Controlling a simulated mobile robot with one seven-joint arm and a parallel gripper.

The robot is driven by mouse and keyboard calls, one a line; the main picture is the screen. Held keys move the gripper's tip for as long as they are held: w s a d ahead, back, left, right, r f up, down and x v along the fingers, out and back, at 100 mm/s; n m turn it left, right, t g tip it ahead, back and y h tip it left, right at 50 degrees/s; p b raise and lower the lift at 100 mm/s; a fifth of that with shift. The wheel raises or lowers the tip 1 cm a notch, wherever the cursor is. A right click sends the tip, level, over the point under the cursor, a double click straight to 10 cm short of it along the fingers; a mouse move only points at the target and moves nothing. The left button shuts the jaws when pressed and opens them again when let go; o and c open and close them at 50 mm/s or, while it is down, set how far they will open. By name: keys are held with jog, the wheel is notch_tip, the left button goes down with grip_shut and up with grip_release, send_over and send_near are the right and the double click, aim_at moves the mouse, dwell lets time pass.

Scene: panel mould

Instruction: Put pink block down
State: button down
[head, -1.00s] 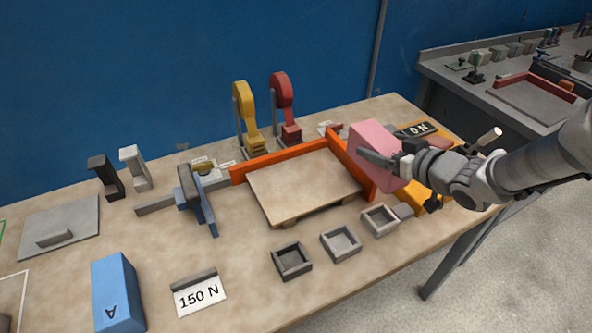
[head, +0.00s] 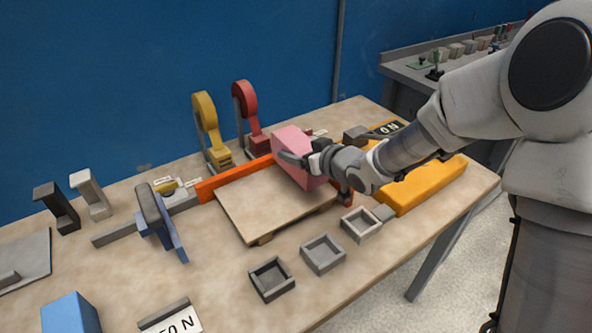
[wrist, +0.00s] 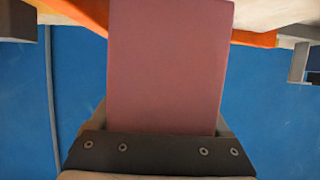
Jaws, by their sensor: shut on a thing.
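The pink block (head: 297,150) is in my gripper (head: 305,160), over the right part of the light panel (head: 255,205) with the orange edge rails (head: 232,178). The jaws are shut on the block. In the wrist view the pink block (wrist: 168,65) fills the middle, between the jaws at the dark gripper body (wrist: 160,155). Whether the block's underside touches the panel or the rail cannot be told. The block and my gripper hide the right rail in part and the panel's far right corner.
A red clamp (head: 247,110) and a yellow clamp (head: 209,125) stand behind the panel. A yellow-orange box (head: 425,185) lies to the right. Several small square trays, one of them dark (head: 271,280), stand in front. A blue clamp (head: 160,220) is at the left.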

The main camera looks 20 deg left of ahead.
jog(key=shift+w+a+f, duration=0.15)
jog(key=shift+a+f, duration=0.15)
jog(key=shift+a, duration=0.1)
jog(key=shift+f+b, duration=0.7)
jog(key=shift+f, duration=1.15)
jog(key=shift+f, duration=0.2)
grip_release()
